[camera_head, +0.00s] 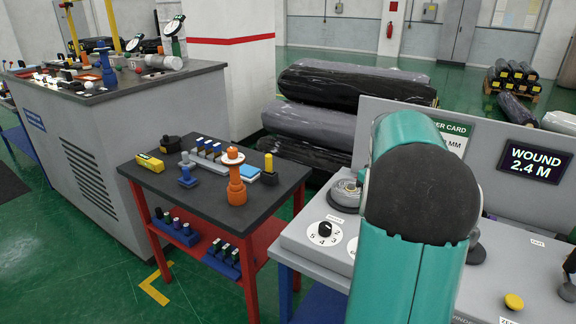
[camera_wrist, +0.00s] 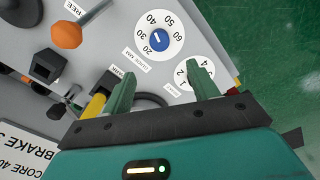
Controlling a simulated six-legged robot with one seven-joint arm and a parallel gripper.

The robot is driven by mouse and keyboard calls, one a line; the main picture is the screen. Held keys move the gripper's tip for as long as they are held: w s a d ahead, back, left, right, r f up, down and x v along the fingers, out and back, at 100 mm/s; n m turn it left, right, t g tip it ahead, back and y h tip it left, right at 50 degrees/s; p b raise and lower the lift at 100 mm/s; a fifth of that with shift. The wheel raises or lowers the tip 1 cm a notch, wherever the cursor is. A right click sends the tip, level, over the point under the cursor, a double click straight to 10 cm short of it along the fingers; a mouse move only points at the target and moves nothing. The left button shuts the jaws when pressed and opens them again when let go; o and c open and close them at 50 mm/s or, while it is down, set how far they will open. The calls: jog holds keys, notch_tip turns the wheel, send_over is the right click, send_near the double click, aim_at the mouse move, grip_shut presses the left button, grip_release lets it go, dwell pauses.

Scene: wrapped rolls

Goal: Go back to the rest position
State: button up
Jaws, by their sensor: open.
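My gripper (camera_wrist: 160,72) shows in the wrist view with its two green fingers apart and nothing between them. It hangs over a grey control panel (camera_wrist: 112,25). A white dial with a blue knob (camera_wrist: 158,41) lies beyond the fingertips. A smaller white numbered dial (camera_wrist: 186,76) is partly hidden by the right finger. An orange knob (camera_wrist: 66,34) is at the upper left. In the head view my teal arm covers the middle of the console (camera_head: 310,240), and the gripper is hidden.
The console has a "WOUND 2.4 M" display (camera_head: 526,161), a black numbered knob (camera_head: 325,229) and a yellow button (camera_head: 514,301). A dark-topped red table (camera_head: 218,212) with small parts stands to its left. Wrapped rolls (camera_head: 312,122) lie behind. Green floor (camera_head: 95,255) is open at the lower left.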

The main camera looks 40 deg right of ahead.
jog(key=w+a+r+t+h, duration=0.1)
jog(key=a+r, duration=0.2)
jog(key=a, duration=0.9)
jog(key=w+a+r+t, duration=0.1)
jog(key=a+r+t, duration=0.15)
jog(key=a, duration=0.95)
jog(key=s+a+f+t, duration=0.1)
jog(key=s+a, duration=0.4)
jog(key=a, duration=0.3)
jog(key=s+a+f+n+t+y, duration=0.1)
jog(key=s+a, duration=0.4)
jog(key=a, duration=0.4)
jog(key=shift+a+n, duration=0.15)
jog(key=shift+n, duration=0.15)
